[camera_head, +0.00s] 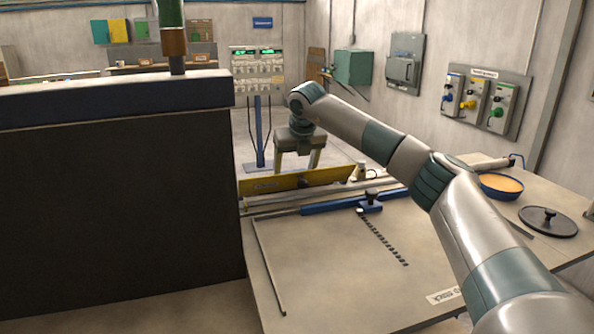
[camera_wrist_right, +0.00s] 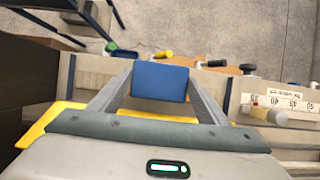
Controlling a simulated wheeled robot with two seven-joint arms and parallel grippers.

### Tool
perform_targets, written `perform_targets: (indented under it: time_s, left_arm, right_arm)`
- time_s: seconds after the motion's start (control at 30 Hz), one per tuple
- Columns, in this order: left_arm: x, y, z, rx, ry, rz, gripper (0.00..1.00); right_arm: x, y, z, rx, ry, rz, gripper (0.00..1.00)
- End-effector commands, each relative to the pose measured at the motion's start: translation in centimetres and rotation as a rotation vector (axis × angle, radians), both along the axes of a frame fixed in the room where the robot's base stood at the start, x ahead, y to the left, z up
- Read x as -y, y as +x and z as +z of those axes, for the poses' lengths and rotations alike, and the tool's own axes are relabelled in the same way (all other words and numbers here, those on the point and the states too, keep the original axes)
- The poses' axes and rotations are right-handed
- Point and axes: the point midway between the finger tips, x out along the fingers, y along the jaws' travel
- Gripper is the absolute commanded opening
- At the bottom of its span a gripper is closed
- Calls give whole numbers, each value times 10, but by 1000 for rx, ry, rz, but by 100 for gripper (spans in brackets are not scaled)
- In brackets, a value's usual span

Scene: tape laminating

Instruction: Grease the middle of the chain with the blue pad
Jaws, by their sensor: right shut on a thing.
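My right gripper (camera_head: 298,161) reaches over the far edge of the worktable, pointing down beside the yellow panel. In the right wrist view, my right gripper (camera_wrist_right: 160,85) is shut on the blue pad (camera_wrist_right: 160,80), which sits between its two fingers. The pad does not show in the head view. A row of small dark links (camera_head: 383,237), which looks like the chain, lies slantwise on the table, well to the near right of the gripper and apart from it. My left gripper is out of view.
The yellow panel (camera_head: 270,184) and a blue-ended rail (camera_head: 335,205) run along the table's far side. A bowl with orange contents (camera_head: 502,185) and a black lid (camera_head: 548,221) stand at right. A large dark partition (camera_head: 110,205) blocks the left. The tabletop (camera_head: 325,270) is mostly clear.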

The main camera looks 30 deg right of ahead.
Motion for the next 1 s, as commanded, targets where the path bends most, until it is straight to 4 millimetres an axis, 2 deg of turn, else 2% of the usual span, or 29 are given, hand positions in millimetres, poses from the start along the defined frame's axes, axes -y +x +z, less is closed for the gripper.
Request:
perform_targets:
  time_s: [0.4, 0.83, 1.0]
  left_arm:
    - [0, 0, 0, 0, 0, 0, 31]
    - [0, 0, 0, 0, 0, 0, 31]
    - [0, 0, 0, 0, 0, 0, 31]
  right_arm:
    - [-27, 6, 1, 0, -1, 2, 45]
    - [-29, 7, 1, 0, 0, 1, 45]
    - [-36, 9, 0, 0, 0, 1, 45]
